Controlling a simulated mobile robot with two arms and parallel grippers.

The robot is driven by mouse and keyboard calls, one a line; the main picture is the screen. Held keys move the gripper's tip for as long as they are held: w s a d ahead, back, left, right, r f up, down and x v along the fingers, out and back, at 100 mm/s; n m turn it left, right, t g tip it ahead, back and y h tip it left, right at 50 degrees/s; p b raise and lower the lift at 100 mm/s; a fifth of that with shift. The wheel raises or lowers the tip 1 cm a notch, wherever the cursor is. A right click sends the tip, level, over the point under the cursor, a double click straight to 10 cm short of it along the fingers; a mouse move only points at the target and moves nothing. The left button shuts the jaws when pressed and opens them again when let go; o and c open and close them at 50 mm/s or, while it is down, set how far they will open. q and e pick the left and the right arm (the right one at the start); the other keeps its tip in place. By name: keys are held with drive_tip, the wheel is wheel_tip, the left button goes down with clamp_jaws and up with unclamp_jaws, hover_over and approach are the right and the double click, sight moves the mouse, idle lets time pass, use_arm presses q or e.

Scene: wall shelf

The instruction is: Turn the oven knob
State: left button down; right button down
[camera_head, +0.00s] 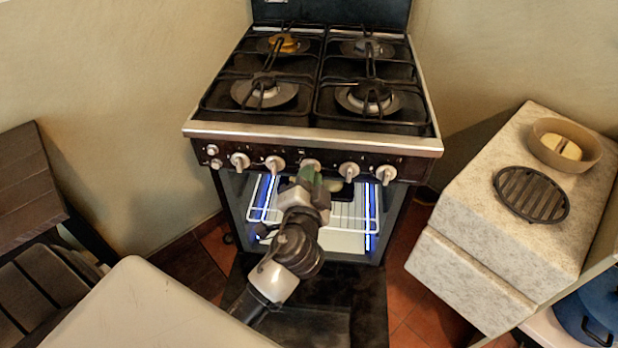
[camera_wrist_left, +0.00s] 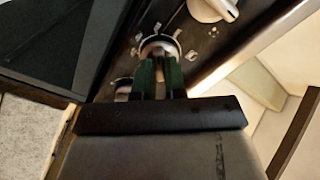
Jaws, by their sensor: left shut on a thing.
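The stove's front panel carries a row of silver knobs. My left gripper (camera_head: 308,176) is at the middle knob (camera_head: 311,165) of the row and partly covers it. In the left wrist view, the green fingers of my left gripper (camera_wrist_left: 160,76) are shut on this round silver knob (camera_wrist_left: 159,44), one finger on each side. The knob's grip between the fingers is mostly hidden. My right gripper is in neither view.
The oven door (camera_head: 345,305) hangs open below the panel, with a lit cavity and wire racks (camera_head: 345,215) above it. A stone-topped counter (camera_head: 470,215) with a bowl (camera_head: 590,152) and a round trivet (camera_head: 531,194) stands at the right. A dark slatted wooden piece (camera_head: 35,285) is at the left.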

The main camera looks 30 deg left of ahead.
use_arm(q)
drive_tip(key=c, duration=1.2)
unclamp_jaws()
drive_tip(key=shift+s+d, duration=0.1)
